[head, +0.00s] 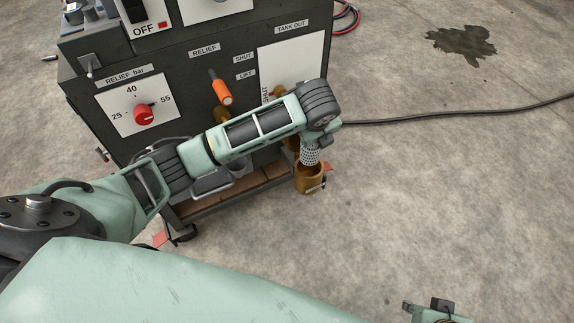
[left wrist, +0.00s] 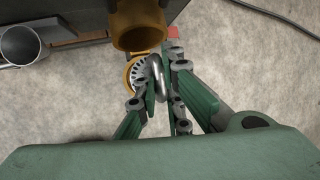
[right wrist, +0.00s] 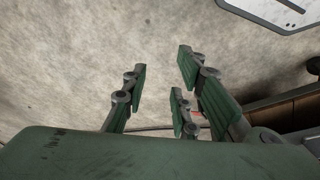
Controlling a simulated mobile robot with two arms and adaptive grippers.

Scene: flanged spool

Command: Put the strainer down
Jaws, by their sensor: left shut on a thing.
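The strainer (head: 311,155) is a perforated grey metal basket. My left gripper (head: 325,141) is shut on its silver loop handle (left wrist: 158,76) and holds it upright. The strainer's lower end overlaps the mouth of a brass cup (head: 309,181); I cannot tell how far inside it is. In the left wrist view the slotted strainer top (left wrist: 139,73) shows inside a yellow rim, partly hidden by the fingers. My right gripper (head: 436,312) is at the bottom right, away from the strainer; in the right wrist view (right wrist: 160,68) its fingers are apart and empty.
A dark machine (head: 140,65) with a red knob (head: 145,113) and an orange-handled lever (head: 221,92) stands behind my left arm. A brass fitting (left wrist: 140,28) is close to the left gripper. A wooden shelf (head: 225,193) is low down. Open concrete floor lies right, crossed by a black cable (head: 450,115).

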